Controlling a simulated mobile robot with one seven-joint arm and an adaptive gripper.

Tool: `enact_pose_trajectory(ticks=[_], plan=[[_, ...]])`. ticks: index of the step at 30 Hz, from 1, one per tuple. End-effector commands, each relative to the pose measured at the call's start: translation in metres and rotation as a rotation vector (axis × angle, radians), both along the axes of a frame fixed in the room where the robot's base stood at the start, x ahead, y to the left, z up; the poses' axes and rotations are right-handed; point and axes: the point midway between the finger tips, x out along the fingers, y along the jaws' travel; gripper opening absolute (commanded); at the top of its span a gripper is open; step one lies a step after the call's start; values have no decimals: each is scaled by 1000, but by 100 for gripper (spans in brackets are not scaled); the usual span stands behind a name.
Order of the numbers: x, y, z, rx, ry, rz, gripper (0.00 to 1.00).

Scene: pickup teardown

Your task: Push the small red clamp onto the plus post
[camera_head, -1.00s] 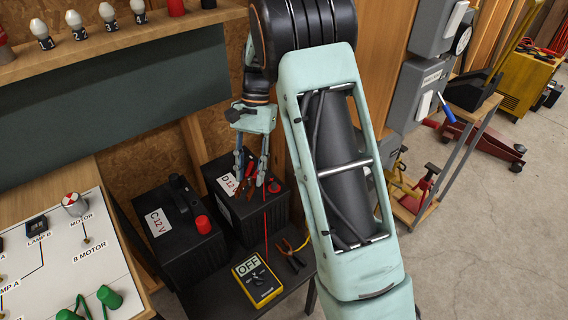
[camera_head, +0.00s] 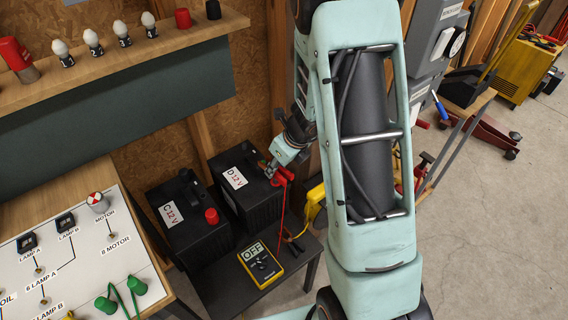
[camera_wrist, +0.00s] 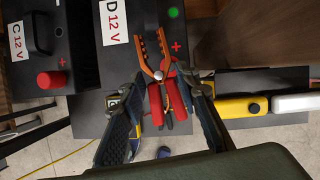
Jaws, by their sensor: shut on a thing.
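The small red clamp (camera_wrist: 167,100) has red handles and orange jaws. My gripper (camera_wrist: 162,77) is shut on its handles, one finger on each side. In the head view the clamp (camera_head: 284,176) and my gripper (camera_head: 272,170) are at the right end of the black battery D (camera_head: 250,200). The orange jaws point toward the printed plus sign (camera_wrist: 176,46) on that battery's top in the wrist view. The plus post itself is hidden behind the clamp and gripper. I cannot tell whether the jaws touch it or surround it.
Battery C (camera_head: 180,226), with a red post cap (camera_head: 211,216), stands left of battery D. A yellow meter reading OFF (camera_head: 262,262) lies in front, with a red lead rising toward the clamp. A yellow object (camera_head: 314,201) is close right. The circuit board (camera_head: 85,255) is at left.

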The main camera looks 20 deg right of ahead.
Motion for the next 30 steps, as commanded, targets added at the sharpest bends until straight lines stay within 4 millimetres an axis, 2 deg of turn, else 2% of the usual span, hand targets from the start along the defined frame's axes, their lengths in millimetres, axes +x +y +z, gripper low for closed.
enact_pose_trajectory(ticks=[6,14,30], plan=[[-11,-13,-2,1,-1,-118,5],[-14,-17,-7,0,0,-149,5],[-14,-17,-52,-1,-1,-147,5]])
